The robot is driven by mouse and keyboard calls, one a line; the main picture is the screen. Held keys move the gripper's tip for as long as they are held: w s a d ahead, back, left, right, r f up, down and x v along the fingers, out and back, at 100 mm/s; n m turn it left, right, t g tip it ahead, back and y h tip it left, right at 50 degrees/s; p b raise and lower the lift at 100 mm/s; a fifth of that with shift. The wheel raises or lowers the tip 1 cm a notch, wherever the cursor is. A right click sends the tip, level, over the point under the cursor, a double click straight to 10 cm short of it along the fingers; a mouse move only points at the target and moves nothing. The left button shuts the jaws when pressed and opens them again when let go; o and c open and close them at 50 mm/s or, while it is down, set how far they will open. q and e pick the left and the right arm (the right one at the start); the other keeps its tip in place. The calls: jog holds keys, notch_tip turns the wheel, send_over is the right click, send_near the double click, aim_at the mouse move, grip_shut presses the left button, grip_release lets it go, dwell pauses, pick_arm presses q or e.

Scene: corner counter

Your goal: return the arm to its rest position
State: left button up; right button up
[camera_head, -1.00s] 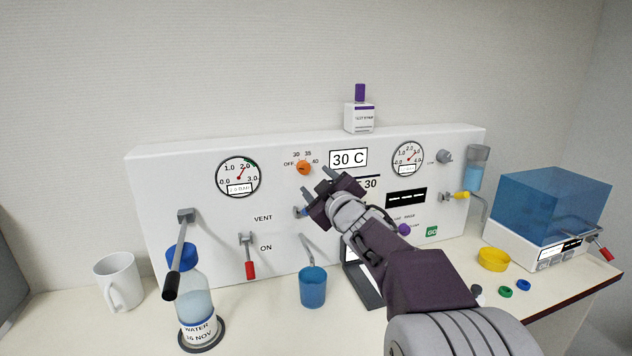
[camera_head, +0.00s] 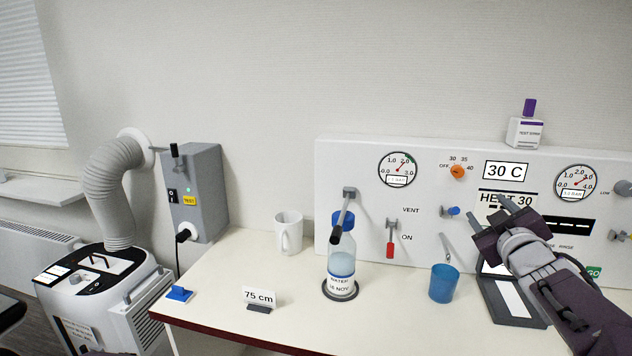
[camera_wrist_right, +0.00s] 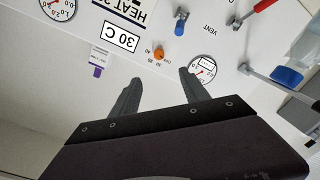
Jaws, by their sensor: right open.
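My right gripper (camera_head: 489,215) is in the head view at the right, in front of the white panel (camera_head: 345,160), near the display reading 30 C (camera_head: 506,171) and the HEAT 30 label. Its fingers are apart and nothing is between them. In the right wrist view the two open fingers (camera_wrist_right: 160,92) point toward the panel, with the orange knob (camera_wrist_right: 158,52) beyond them. The right forearm comes in from the lower right. My left gripper is not in view.
A blue cup (camera_head: 444,284), a water bottle (camera_head: 341,262) and a white mug (camera_head: 288,234) stand on the counter (camera_head: 225,290). A 75 cm sign (camera_head: 259,297) and a blue piece (camera_head: 179,293) lie near its front left. A grey box (camera_head: 205,190) and hose (camera_head: 107,185) are further left.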

jog(key=w+a+f+n+y+p, duration=0.1)
jog(key=w+a+f+y+p, duration=0.15)
jog(key=a, duration=0.65)
jog(key=s+a+f+m+g+p, duration=0.1)
jog(key=s+a+f+g, duration=0.2)
jog(key=f, duration=0.4)
jog(key=s+a+f+m+g+p, duration=0.1)
jog(key=s+a+f+g, duration=0.2)
jog(key=f, duration=0.4)
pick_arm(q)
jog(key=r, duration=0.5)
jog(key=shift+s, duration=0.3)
pick_arm(e)
jog(key=s+a+f+m+g, duration=0.1)
jog(key=s+f+m+g, duration=0.1)
jog(key=s+f+g, duration=0.3)
jog(key=s+a+f+m+g+y, duration=0.1)
jog(key=s+f+g, duration=0.4)
jog(key=s+f, duration=0.6)
jog(key=s+a+m, duration=0.1)
jog(key=s, duration=0.4)
jog(key=shift+s+f+m, duration=0.2)
jog(key=shift+f+m, duration=0.1)
